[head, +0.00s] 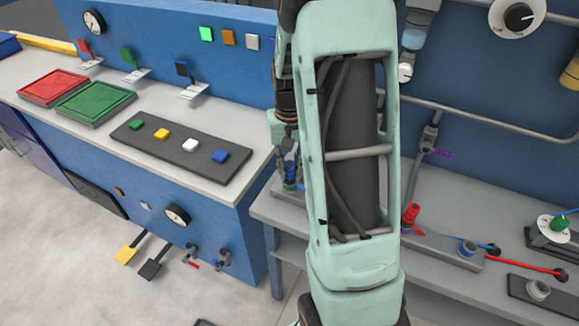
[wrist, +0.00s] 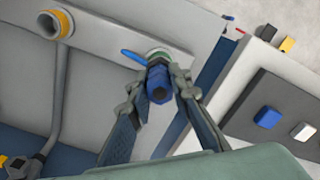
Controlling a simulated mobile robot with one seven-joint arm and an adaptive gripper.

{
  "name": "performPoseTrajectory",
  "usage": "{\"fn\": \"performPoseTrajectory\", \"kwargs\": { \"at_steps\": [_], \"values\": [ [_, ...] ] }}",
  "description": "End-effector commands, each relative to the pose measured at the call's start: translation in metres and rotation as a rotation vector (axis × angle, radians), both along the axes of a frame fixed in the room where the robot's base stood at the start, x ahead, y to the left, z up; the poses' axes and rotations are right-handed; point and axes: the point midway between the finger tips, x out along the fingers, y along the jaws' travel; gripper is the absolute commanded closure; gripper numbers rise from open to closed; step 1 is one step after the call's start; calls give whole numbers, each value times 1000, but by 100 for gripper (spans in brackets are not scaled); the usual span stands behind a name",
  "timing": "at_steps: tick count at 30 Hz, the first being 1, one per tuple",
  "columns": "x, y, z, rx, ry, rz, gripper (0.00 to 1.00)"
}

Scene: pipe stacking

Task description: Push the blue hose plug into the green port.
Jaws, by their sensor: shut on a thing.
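The blue hose plug (wrist: 160,86) is between the fingers of my gripper (wrist: 157,76) in the wrist view, with its dark blue hex-shaped end toward the camera. My gripper is shut on the plug. The green port (wrist: 155,53) is a pale green ring directly behind the plug, partly covered by it. Whether the plug touches or has entered the port cannot be told. A short blue strip (wrist: 133,57) sticks out left of the port. In the head view the green port (head: 289,187) shows small at the arm's left edge, and my arm hides much of the area.
In the head view, a red plug (head: 411,214) and blue-ringed port (head: 467,248) are on the right bench. A blue workbench with a dark button panel (head: 180,150) stands left.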

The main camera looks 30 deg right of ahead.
Motion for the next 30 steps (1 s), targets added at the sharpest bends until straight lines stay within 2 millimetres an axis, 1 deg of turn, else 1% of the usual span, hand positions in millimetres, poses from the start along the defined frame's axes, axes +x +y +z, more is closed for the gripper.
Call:
{"fn": "performPoseTrajectory", "kwargs": {
  "at_steps": [3, 4, 9, 17, 20, 23, 30],
  "values": [
    [0, 0, 1, 0, -2, 0, 100],
    [1, 0, 1, 0, -2, 0, 79],
    [1, 0, 1, 0, -2, 0, 62],
    [0, 0, 2, 0, -2, 0, 62],
    [1, 0, 8, -1, -3, 0, 62],
    [2, 0, 21, -1, -6, 0, 62],
    [2, 0, 73, -2, -7, 0, 62]
  ]
}}
